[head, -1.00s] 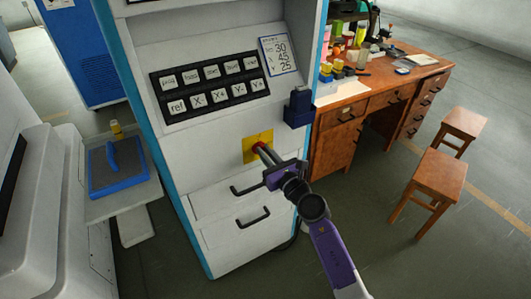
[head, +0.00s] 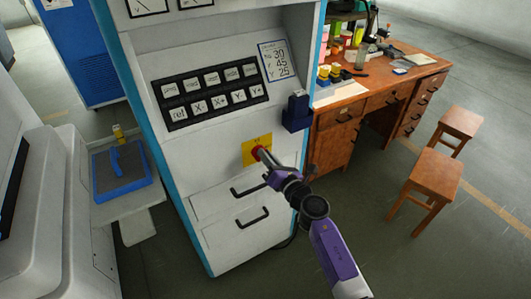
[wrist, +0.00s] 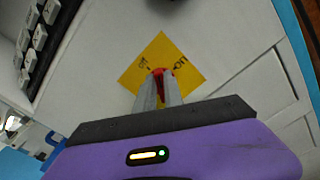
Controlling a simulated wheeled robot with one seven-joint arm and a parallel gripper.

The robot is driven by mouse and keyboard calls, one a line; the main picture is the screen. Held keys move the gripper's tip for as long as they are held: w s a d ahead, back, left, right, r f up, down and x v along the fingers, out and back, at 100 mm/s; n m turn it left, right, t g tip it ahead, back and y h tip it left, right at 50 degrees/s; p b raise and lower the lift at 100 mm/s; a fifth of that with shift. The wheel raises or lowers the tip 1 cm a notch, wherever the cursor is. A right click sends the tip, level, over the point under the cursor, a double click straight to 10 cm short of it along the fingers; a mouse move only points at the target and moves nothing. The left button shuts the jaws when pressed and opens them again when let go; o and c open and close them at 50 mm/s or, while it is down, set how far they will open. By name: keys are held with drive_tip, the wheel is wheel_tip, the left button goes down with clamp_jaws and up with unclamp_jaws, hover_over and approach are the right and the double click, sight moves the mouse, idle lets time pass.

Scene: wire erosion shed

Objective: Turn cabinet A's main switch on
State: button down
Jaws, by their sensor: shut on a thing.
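Cabinet A's main switch is a red knob (head: 257,152) on a yellow plate (head: 249,158) on the front of a pale cabinet (head: 185,150). My gripper (head: 262,154) is shut on the red knob, with my arm reaching up from the lower right. In the wrist view, the grey fingers (wrist: 158,85) close around the red knob (wrist: 159,73), in front of the yellow plate (wrist: 165,58). The plate appears as a diamond, so my gripper is rolled against it. Dark markings, one seemingly "ON", flank the knob. The fingers hide much of the knob, and its exact setting cannot be told.
A black button panel (head: 210,92) is above the switch. Drawers with dark handles (head: 251,217) are below. A dark blue holder (head: 297,112) sticks out at the right. A wooden desk (head: 340,140) and stools (head: 425,185) stand farther right, with open floor in front.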

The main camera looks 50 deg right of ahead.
drive_tip(key=m+p, duration=0.1)
drive_tip(key=m, duration=0.2)
drive_tip(key=m+p, duration=0.1)
drive_tip(key=m, duration=0.3)
drive_tip(key=f+m+p, duration=0.1)
drive_tip(key=m+p, duration=0.1)
drive_tip(key=m, duration=0.2)
drive_tip(key=shift+s+d, duration=0.1)
drive_tip(key=shift+d, duration=0.2)
drive_tip(key=shift+f+m, duration=0.1)
drive_tip(key=shift+m, duration=0.2)
drive_tip(key=c, duration=1.5)
unclamp_jaws()
drive_tip(key=shift+o, duration=0.2)
drive_tip(key=v, duration=0.7)
drive_tip(key=shift+s, duration=0.4)
